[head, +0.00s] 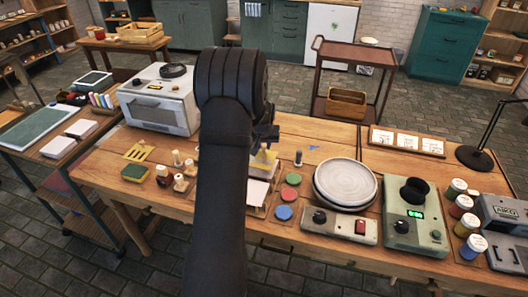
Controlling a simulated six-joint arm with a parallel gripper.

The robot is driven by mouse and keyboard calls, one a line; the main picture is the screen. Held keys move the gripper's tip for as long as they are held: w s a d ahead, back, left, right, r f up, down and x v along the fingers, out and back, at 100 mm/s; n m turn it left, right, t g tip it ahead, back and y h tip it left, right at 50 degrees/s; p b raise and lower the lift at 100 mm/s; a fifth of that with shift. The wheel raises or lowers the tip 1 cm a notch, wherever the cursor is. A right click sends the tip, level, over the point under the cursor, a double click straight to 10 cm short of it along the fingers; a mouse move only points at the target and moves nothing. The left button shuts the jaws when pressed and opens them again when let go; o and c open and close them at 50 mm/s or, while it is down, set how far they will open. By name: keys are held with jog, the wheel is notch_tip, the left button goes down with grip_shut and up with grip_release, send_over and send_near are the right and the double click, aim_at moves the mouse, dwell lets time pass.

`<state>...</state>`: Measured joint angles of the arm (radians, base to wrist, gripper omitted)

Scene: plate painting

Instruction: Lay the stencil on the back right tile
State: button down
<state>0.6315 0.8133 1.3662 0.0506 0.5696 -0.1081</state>
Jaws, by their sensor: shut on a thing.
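My gripper (265,146) is in the middle of the head view, seen from behind my arm, pointing down over the wooden workbench. Other tiles there are mostly hidden behind my arm, so I cannot tell which is back right. I cannot tell whether the yellow piece touches a tile.
Red, green and blue paint discs (289,194) lie right of the tile. A grey plate (345,181) sits on a wheel further right. A dark upright object (298,158) stands close behind the discs. Small jars (180,182) and a sponge (134,173) are left of my arm.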

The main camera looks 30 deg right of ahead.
aim_at(264, 150)
jog(key=shift+f, duration=1.75)
jog(key=shift+f, duration=0.15)
jog(key=c, duration=1.2)
grip_release()
jog(key=shift+c, duration=0.2)
jog(key=v, duration=1.2)
jog(key=shift+r, duration=0.25)
jog(key=shift+w+f, duration=0.1)
jog(key=x, duration=1.2)
jog(key=shift+r, duration=1.1)
